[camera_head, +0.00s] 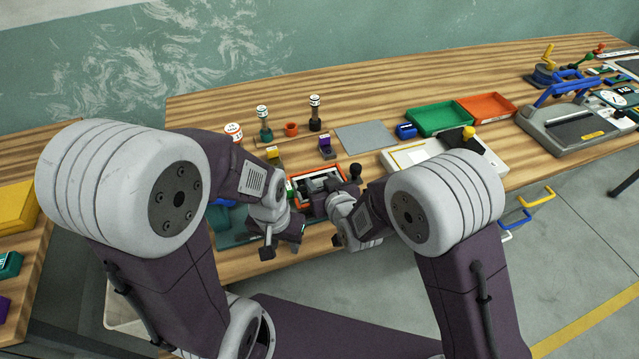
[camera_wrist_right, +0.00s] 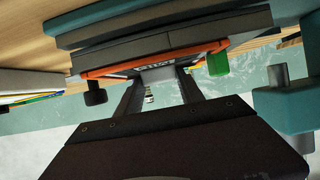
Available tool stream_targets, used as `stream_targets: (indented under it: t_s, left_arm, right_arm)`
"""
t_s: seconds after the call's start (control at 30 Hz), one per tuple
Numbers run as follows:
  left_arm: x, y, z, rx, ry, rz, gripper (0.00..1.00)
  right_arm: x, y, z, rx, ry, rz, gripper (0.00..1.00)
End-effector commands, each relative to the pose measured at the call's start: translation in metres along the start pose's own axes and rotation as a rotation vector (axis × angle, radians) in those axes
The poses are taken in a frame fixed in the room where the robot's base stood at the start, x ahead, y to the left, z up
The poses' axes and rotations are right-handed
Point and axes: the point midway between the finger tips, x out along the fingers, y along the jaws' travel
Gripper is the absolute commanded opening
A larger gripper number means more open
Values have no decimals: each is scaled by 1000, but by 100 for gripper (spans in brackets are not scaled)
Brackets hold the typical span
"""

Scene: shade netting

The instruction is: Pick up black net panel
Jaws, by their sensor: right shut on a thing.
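The black net panel (camera_head: 312,184) lies at the orange-rimmed frame near the table's front edge, partly hidden by my right gripper. In the right wrist view a wide dark panel (camera_wrist_right: 150,45) with an orange edge fills the top, and a light label shows between the fingers. My right gripper (camera_head: 326,198) is shut on the panel; its fingers (camera_wrist_right: 157,85) reach the near edge, though the exact contact is hard to see. My left gripper (camera_head: 282,246) is lower, at the front edge, with its dark fingers apart and nothing seen between them.
A teal base (camera_head: 232,239) lies at the front edge by my left gripper. Stamps (camera_head: 265,125) stand behind, with a grey mat (camera_head: 365,137), a green tray (camera_head: 438,118) and an orange tray (camera_head: 487,107) to the right. A white device (camera_head: 415,153) stands right of the frame.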

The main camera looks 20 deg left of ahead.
Motion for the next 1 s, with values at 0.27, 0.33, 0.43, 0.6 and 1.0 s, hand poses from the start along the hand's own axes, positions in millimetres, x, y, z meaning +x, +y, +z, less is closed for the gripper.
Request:
stream_targets:
  t_s: [0.27, 0.33, 0.43, 0.6, 1.0]
  left_arm:
    - [-2, 0, 0, 0, 0, 0, 36]
    - [-3, 0, 0, 0, 0, 0, 36]
    - [-6, 0, -1, 0, 0, 0, 36]
    - [-2, 0, 0, 0, 0, 0, 36]
    - [-11, 0, -1, 0, 0, 0, 36]
  right_arm:
    - [-6, 0, -12, 0, 2, 0, 5]
    - [-11, 0, -22, -1, 3, -1, 5]
    - [-20, 0, -42, 1, 5, -1, 5]
    - [-47, 38, -51, 2, 5, 6, 5]
    - [-99, 99, -73, 0, 0, 3, 5]
